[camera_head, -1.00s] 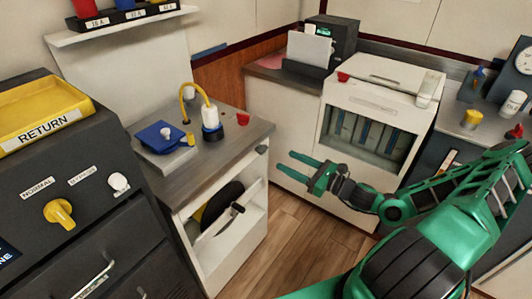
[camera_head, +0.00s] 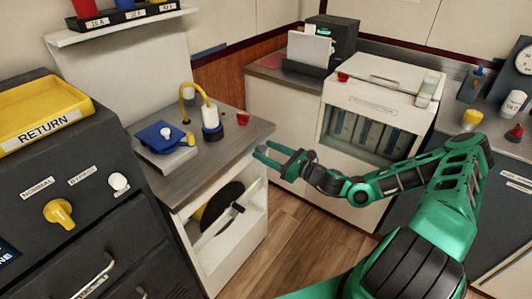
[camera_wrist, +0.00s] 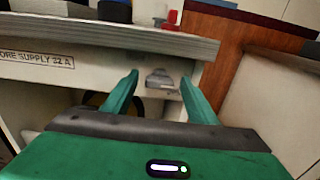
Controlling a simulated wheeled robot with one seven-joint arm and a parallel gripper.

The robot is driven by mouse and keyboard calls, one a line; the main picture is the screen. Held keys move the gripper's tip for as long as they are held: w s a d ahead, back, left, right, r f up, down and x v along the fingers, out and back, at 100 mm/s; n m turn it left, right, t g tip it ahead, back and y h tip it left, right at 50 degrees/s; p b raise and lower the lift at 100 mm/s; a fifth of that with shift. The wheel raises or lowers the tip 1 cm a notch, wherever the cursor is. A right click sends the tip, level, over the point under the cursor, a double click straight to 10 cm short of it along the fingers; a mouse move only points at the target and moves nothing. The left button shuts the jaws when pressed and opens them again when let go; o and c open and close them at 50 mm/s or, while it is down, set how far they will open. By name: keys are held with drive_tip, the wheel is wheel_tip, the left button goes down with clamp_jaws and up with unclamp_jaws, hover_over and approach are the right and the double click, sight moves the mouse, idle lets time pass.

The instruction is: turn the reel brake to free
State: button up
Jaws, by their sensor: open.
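The cable reel (camera_head: 222,203), black with yellow, sits in the open bay of the white cabinet (camera_head: 205,262) under a grey counter. A dark bar with a pale end (camera_head: 238,208) lies across the bay front. In the wrist view a small grey lever-like piece (camera_wrist: 160,80) sits below the counter edge, between my fingertips; it may be the reel brake, but I see no label on it. My gripper (camera_head: 263,150) is open beside the cabinet's right front corner; its fingers also show in the wrist view (camera_wrist: 159,92). In the head view it hides the grey piece. I cannot tell whether the fingers touch it.
The counter (camera_head: 240,133) edge is close above my fingers. A white bin unit (camera_head: 375,105) stands behind. The wooden floor (camera_head: 300,235) is clear.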

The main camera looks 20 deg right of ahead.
drive_tip(key=c, duration=1.1)
drive_tip(key=shift+o, duration=0.2)
drive_tip(key=shift+n, duration=0.3)
drive_tip(key=n, duration=0.4)
drive_tip(key=shift+s, duration=0.1)
drive_tip(key=n, duration=0.5)
drive_tip(key=shift+a, duration=0.1)
drive_tip(key=n, duration=0.4)
drive_tip(key=shift+f, duration=0.15)
drive_tip(key=shift+s+f+n, duration=0.1)
drive_tip(key=shift+n, duration=2)
drive_tip(key=shift+a+f, duration=0.1)
